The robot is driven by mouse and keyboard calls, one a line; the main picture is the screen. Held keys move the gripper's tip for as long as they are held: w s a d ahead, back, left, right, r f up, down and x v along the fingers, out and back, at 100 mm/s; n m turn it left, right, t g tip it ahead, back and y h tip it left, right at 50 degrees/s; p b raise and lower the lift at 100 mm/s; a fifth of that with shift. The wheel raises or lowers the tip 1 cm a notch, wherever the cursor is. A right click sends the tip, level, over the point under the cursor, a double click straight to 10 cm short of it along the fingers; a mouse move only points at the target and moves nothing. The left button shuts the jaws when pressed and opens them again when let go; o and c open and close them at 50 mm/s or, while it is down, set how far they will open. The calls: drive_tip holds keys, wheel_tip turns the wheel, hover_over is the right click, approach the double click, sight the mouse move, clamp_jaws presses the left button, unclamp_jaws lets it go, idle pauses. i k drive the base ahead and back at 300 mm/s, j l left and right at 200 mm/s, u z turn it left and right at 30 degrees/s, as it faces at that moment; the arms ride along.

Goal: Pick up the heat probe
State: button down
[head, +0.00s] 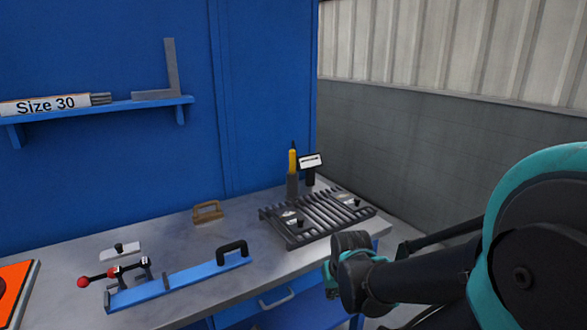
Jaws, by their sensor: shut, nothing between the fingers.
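A yellow-handled tool (292,160) with a dark tip stands upright in a grey holder (292,186) at the back right of the bench. Beside it is a dark device with a white display (311,161), also upright. Either could be the heat probe; I cannot tell which from this view. My gripper (329,279) is at the end of my arm, in front of the bench's right front edge and well apart from both. It is shut and empty, and its fingers are mostly hidden behind my wrist.
A dark slatted rack (316,217) with small knobbed parts lies in front of the upright tools. A blue bar with a black handle (180,283), a red-knobbed clamp (115,272) and a brown handle (208,211) lie farther left. A blue wall shelf (130,104) holds a metal square.

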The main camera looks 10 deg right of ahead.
sight(292, 153)
drive_tip(key=u, duration=2.1)
drive_tip(key=z, duration=2.1)
drive_tip(key=i+l, duration=0.1)
drive_tip(key=l, duration=0.2)
drive_tip(key=i+l, duration=0.1)
drive_tip(key=l, duration=0.2)
drive_tip(key=i+l+u, duration=0.15)
drive_tip(key=l+u, duration=0.25)
drive_tip(key=l, duration=0.3)
drive_tip(key=l+u, duration=0.4)
drive_tip(key=l, duration=0.35)
drive_tip(key=i, duration=0.05)
